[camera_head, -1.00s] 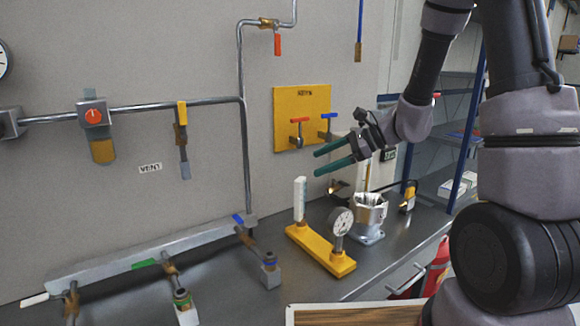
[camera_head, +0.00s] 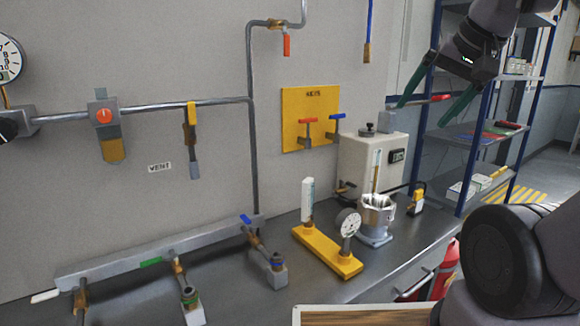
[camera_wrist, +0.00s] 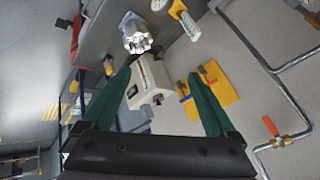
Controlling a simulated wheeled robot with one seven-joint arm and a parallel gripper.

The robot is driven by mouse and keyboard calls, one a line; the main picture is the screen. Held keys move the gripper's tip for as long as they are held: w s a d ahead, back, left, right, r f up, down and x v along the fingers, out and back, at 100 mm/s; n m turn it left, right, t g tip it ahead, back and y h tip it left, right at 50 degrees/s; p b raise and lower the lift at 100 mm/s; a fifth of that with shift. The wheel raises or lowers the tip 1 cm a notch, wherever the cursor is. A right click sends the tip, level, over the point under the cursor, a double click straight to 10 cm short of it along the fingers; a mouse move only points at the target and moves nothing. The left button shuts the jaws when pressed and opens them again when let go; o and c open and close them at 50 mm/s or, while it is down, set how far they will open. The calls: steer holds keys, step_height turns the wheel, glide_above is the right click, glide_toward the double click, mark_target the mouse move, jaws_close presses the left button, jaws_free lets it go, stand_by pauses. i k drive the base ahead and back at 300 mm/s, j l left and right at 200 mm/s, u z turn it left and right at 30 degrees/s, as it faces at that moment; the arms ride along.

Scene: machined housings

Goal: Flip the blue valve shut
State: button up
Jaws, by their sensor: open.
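A manifold rail (camera_head: 120,266) on the bench has several branches. The right branch (camera_head: 267,256) carries a small blue lever (camera_head: 246,219), which appears roughly in line with its branch pipe. The middle branch has a green lever (camera_head: 150,262) lying along the rail. A second blue handle (camera_head: 338,116) is T-shaped and sits on the yellow KEYS board beside a red one (camera_head: 307,120). My gripper (camera_head: 424,111) is open and empty, raised at the upper right in front of the shelves, far from the manifold. In the wrist view its green fingers (camera_wrist: 158,75) are spread apart.
A yellow stand with a gauge (camera_head: 335,255), a metal cup (camera_head: 376,215) and a white box (camera_head: 370,160) stand on the bench right of the manifold. Wall pipes carry a red lever (camera_head: 286,45) and a yellow lever (camera_head: 191,113). Shelves (camera_head: 475,130) are at right.

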mark_target(245, 219)
steer(key=u, duration=0.75)
steer(key=i+j, duration=0.05)
